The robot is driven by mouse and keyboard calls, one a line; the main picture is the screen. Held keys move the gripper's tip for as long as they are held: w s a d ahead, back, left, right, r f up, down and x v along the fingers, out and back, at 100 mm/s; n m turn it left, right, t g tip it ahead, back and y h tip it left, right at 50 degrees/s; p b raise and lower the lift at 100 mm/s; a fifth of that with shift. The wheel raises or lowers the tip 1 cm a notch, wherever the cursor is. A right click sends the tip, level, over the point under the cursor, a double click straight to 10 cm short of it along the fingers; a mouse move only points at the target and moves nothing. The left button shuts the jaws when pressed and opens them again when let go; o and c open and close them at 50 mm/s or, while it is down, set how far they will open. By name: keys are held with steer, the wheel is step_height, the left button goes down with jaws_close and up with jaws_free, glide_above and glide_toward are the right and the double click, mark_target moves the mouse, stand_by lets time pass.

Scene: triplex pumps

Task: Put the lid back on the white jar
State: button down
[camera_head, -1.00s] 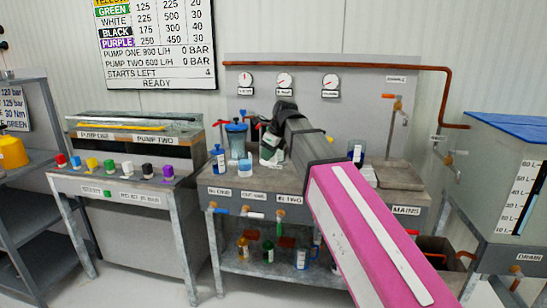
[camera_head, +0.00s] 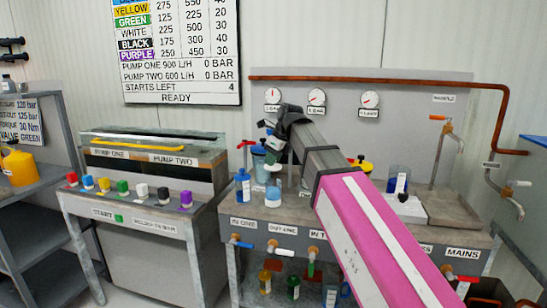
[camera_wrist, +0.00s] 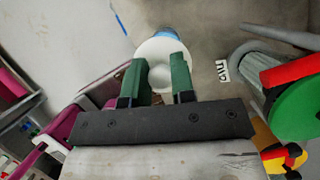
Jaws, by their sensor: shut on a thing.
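My gripper (camera_head: 273,156) is shut on the white lid (camera_wrist: 158,62), a round disc with a raised middle, between its green fingertips in the wrist view. In the head view it hangs over the white jar (camera_head: 273,198), which stands upright on the bench with a blue band or contents. A gap shows between gripper and jar there. Just past the lid in the wrist view, a blue part (camera_wrist: 165,33) shows, probably the jar; the lid hides the rest. I cannot tell how well the two line up.
A blue-and-white bottle (camera_head: 242,187) stands close left of the jar, and a blue-lidded container (camera_head: 260,160) behind. A blue beaker (camera_head: 398,181) stands to the right. A green round-ended pump-like thing (camera_wrist: 300,105) is near my gripper.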

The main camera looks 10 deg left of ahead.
mark_target(275, 166)
steer(key=shift+f, duration=2.45)
steer(key=shift+f, duration=0.15)
stand_by(0.3)
steer(key=shift+c, duration=2)
jaws_free()
steer(key=shift+r, duration=3.5)
